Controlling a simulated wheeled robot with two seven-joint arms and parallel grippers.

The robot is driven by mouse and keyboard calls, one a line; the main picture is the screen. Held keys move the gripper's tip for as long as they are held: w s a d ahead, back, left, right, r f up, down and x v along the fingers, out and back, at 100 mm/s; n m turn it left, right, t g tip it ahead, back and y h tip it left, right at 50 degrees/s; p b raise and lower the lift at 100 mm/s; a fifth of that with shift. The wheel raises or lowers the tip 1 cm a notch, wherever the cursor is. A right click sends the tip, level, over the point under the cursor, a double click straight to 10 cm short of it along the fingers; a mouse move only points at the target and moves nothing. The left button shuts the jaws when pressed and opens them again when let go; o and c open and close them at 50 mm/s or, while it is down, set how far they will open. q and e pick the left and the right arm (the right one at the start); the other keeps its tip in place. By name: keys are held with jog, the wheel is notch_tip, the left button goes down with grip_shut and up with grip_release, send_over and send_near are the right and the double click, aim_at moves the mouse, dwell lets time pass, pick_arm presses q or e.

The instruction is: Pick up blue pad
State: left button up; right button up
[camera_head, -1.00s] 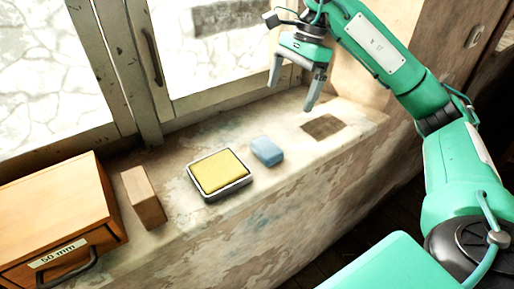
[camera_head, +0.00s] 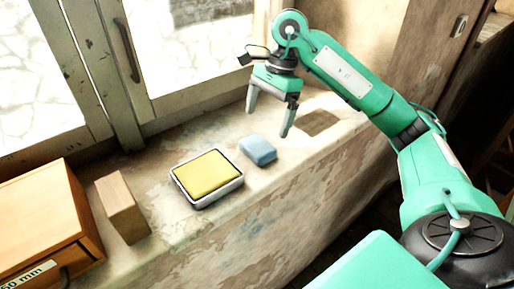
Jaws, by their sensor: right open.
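The blue pad (camera_head: 258,149) is a small rounded block lying flat on the stone window sill. It sits just right of a metal tray with a yellow pad. My right gripper (camera_head: 268,122) is open and empty, with its fingers pointing down. It hangs above and slightly behind the blue pad, apart from it, and the pad is fully visible. My left gripper is not in view.
The metal tray (camera_head: 222,196) holds a yellow pad (camera_head: 206,173). A wooden block (camera_head: 122,207) and a wooden drawer box (camera_head: 45,220) stand at the left of the sill (camera_head: 165,225). The window frame (camera_head: 120,90) rises behind. A dark square patch (camera_head: 317,122) lies on the right.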

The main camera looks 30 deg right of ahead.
aim_at(259, 143)
jog(key=shift+p+x, duration=0.3)
jog(key=shift+x, duration=1.15)
jog(key=shift+a+f+p, duration=0.2)
jog(key=shift+f+p, duration=0.3)
jog(key=p+x, duration=0.1)
jog(key=x, duration=0.2)
jog(key=shift+w+p, duration=0.1)
jog(key=shift+p, duration=0.2)
jog(key=shift+a+f, duration=0.15)
jog(key=shift+f, duration=0.45)
jog(key=shift+c, duration=0.2)
jog(key=c, duration=0.9)
jog(key=shift+o, duration=0.2)
